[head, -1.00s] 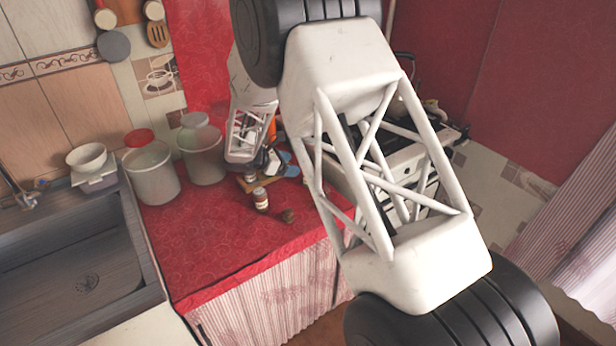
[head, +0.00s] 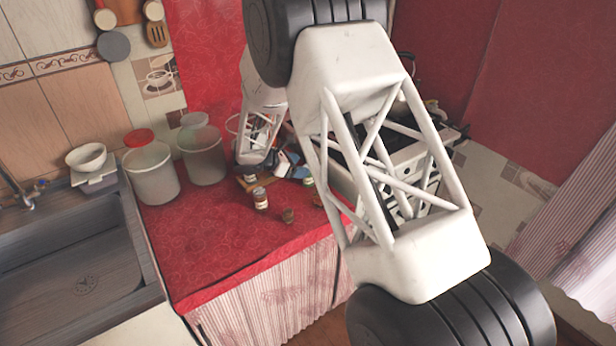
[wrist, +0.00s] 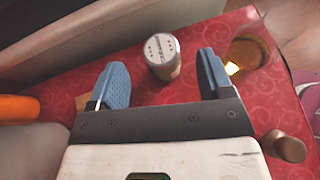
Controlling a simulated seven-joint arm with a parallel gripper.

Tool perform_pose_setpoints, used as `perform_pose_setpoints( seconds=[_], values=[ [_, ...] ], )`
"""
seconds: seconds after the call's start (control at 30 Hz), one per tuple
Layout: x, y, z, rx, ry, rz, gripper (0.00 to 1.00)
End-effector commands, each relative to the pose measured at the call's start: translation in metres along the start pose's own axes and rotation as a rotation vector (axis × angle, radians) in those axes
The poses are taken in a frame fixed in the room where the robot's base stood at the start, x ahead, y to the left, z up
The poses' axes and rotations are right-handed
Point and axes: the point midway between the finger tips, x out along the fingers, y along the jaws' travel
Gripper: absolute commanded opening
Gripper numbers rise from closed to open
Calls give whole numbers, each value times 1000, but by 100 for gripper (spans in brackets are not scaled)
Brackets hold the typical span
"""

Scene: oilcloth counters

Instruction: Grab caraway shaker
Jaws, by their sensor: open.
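A shaker with a pale, printed lid (wrist: 161,50) stands upright in the wrist view, ahead of and between my fingertips. It seems to be the small shaker (head: 308,181) beside my forearm in the head view. The print is too small to read, so I cannot confirm that it is caraway. My gripper (wrist: 158,82) is open, its two blue fingers spread wide with nothing between the pads. In the head view my gripper (head: 292,166) is low over the counter, partly hidden. Another shaker with a white lid and brown contents (head: 261,198) stands to its left.
A small brown object (head: 288,215) stands near the counter's front edge; an amber glass item (wrist: 247,54) is right of my fingers. An orange object (wrist: 18,108) is at left. Two large canisters (head: 152,174) stand farther left. The red counter (head: 205,240) is clear in front.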

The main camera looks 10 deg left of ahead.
Motion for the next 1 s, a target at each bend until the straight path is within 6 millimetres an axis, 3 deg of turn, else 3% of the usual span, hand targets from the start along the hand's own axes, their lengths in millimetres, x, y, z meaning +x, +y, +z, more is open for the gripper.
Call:
perform_pose_setpoints(
  seconds=[0.4, 1.0],
  values=[
    [42, -1, 0, -1, 0, -1, 74],
    [44, -1, 0, 0, 1, 0, 74]
  ],
)
